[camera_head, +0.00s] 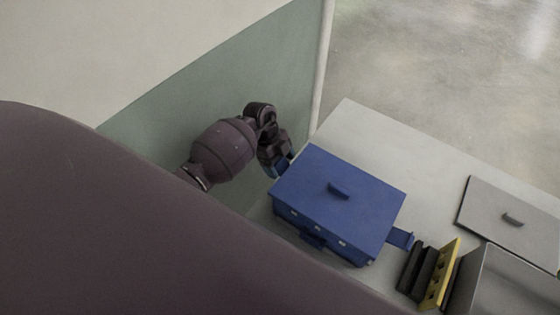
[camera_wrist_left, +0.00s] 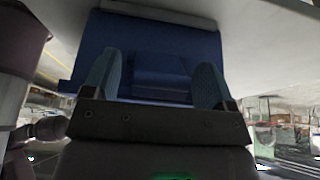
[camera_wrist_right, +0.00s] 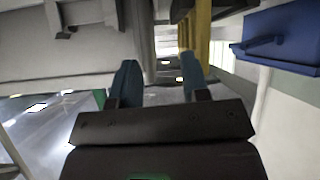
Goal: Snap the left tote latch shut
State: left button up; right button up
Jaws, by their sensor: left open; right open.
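The blue tote (camera_head: 335,205) stands on the pale table with its lid on and a small handle on top. My left gripper (camera_head: 279,167) is at the tote's left side in the head view; it hides most of the left latch there. In the left wrist view the left gripper (camera_wrist_left: 160,80) is open, its two fingers on either side of a blue panel, likely the left latch (camera_wrist_left: 160,62). I cannot tell whether they touch. The right-side latch (camera_head: 400,238) sticks outward. My right gripper (camera_wrist_right: 160,68) is open and empty; the tote shows beyond it at the upper right (camera_wrist_right: 295,35).
A yellow-fronted rack with black parts (camera_head: 440,272) stands right of the tote, beside a grey bin (camera_head: 505,285). A grey lid (camera_head: 515,220) with a handle lies at the right. The table behind the tote is clear. A green wall panel (camera_head: 240,75) is close behind my left arm.

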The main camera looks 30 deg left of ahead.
pick_arm(q)
jog(key=c, duration=0.8)
jog(key=shift+d+r+y, duration=0.15)
jog(key=shift+d+y, duration=0.1)
jog(key=shift+y, duration=0.45)
jog(key=shift+d+r+y, duration=0.15)
jog(key=shift+d+y, duration=0.1)
jog(key=shift+y, duration=0.45)
jog(key=o, duration=0.8)
notch_tip(320, 180, up, 11)
jog(key=a, duration=0.1)
jog(key=shift+a+b, duration=0.3)
jog(key=shift+b, duration=0.05)
jog(key=shift+f, duration=0.1)
